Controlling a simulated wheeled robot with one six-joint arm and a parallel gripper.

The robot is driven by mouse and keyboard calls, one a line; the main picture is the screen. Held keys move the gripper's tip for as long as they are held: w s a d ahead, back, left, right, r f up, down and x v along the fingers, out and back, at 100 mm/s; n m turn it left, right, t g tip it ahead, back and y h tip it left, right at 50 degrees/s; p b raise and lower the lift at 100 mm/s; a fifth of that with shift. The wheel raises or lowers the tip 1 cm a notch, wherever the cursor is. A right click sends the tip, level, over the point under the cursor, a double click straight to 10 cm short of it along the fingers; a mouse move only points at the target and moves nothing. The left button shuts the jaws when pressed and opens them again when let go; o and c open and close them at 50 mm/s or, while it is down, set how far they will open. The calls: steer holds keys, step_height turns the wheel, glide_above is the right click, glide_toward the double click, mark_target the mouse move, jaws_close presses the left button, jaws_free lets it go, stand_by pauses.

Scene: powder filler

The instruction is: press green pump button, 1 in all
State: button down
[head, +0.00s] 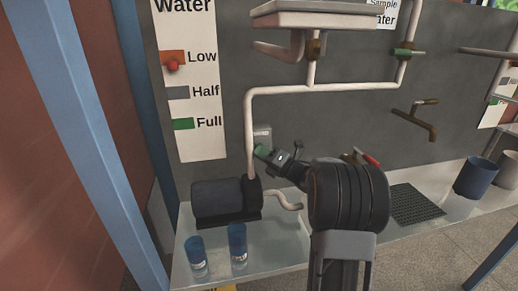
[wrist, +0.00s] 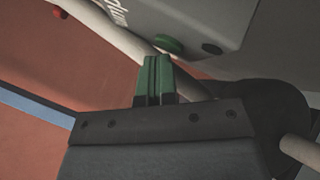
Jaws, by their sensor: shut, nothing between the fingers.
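The green pump button (wrist: 168,43) sits on a light grey box (wrist: 200,18) with partly visible lettering, in the wrist view. A dark round button (wrist: 212,48) is beside it. My gripper (wrist: 157,60) has green fingers, shut together and empty. Their tips are just below the green button in the picture, with a small visible gap; I cannot tell the depth between them. In the head view my gripper (head: 261,151) is in front of the lower part of the grey box (head: 262,131), above the dark pump (head: 226,199). The green button cannot be made out there.
A white pipe (head: 249,125) runs down beside the box to the pump. A brass tap (head: 418,122) is on the wall at right. A blue post (head: 85,130) stands at left.

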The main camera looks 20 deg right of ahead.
steer(key=shift+s, duration=0.1)
steer(key=shift+s+a+b, duration=0.15)
steer(key=shift+s+b, duration=0.5)
steer(key=shift+b, duration=0.05)
steer(key=shift+s, duration=0.1)
steer(key=shift+s+a+b, duration=0.25)
steer(key=shift+s+b, duration=0.5)
steer(key=shift+s, duration=0.45)
steer(key=shift+s+a+b, duration=0.25)
steer(key=shift+s+b, duration=0.5)
steer(key=shift+s, duration=0.4)
steer(key=shift+w+r, duration=0.1)
